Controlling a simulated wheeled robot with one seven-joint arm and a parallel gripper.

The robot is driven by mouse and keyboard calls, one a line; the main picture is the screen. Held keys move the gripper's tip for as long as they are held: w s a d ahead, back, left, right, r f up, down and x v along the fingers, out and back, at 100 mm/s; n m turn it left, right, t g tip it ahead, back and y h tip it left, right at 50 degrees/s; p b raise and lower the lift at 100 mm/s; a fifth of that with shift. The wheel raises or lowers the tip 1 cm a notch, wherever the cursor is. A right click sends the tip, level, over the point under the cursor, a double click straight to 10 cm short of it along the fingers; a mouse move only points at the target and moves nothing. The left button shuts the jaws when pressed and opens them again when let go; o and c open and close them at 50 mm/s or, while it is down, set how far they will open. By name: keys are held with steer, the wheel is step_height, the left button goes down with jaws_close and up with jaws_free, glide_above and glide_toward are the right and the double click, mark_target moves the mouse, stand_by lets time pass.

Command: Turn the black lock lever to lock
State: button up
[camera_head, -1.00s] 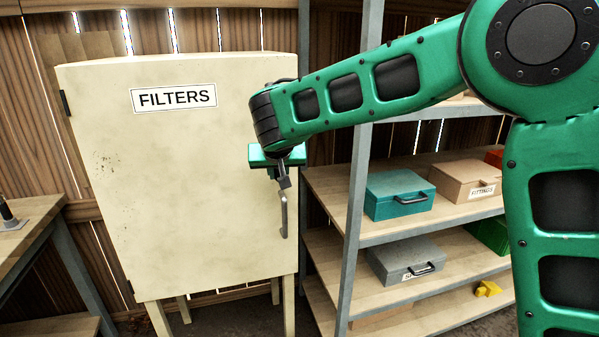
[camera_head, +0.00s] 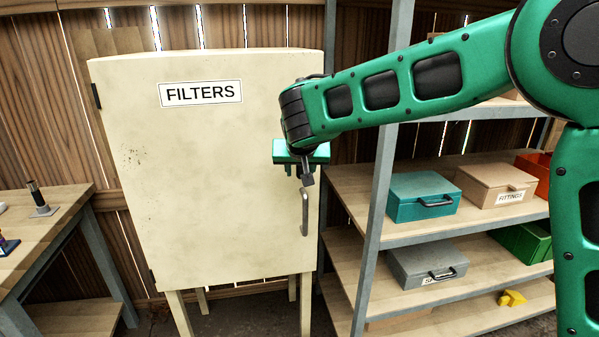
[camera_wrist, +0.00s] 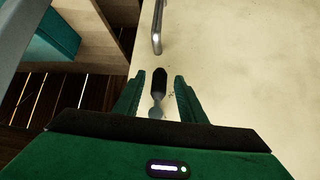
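The black lock lever (camera_wrist: 160,81) shows in the wrist view, with a shiny metal stem (camera_wrist: 157,107) at its base. It lies on the pale cabinet door and points toward the door's metal handle (camera_wrist: 157,28). My gripper (camera_wrist: 155,90) is open, with one green finger on each side of the lever and a visible gap to both. In the head view my gripper (camera_head: 301,165) is at the right edge of the FILTERS cabinet (camera_head: 215,180), above the handle (camera_head: 304,213). The lever is hard to make out there, largely hidden by the gripper.
A metal shelf (camera_head: 375,205) stands right beside the cabinet, with a teal box (camera_head: 422,197), a tan FITTINGS box (camera_head: 496,186) and a grey box (camera_head: 426,262). A wooden workbench (camera_head: 45,215) stands at the left. The floor in front is barely visible.

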steer(key=v, duration=1)
steer(key=shift+s+r, duration=0.2)
steer(key=shift+r, duration=0.05)
steer(key=shift+d, duration=0.1)
steer(key=s+d+f+m+g+h, duration=0.1)
steer(key=s+d+f, duration=0.15)
steer(key=d, duration=0.85)
steer(key=s+d+f+m+g+h, duration=0.15)
steer(key=s+d, duration=0.25)
steer(key=d, duration=0.7)
steer(key=s+d+f+m+g+h, duration=0.1)
steer(key=s+d+f+g, duration=0.2)
steer(key=d, duration=0.8)
steer(key=s+d+f+m+g+y, duration=0.1)
steer(key=s+d+f, duration=0.2)
steer(key=s, duration=0.6)
steer(key=s+d+f+m+g+y, duration=0.1)
steer(key=s+d+f, duration=0.2)
steer(key=s, duration=0.6)
steer(key=s+d+f+m+g+y, duration=0.1)
steer(key=s+d+f, duration=0.2)
steer(key=s, duration=0.7)
steer(key=shift+d, duration=0.8)
steer(key=shift+s+f+m+g, duration=0.2)
steer(key=shift+m+g, duration=0.05)
steer(key=shift+c, duration=0.7)
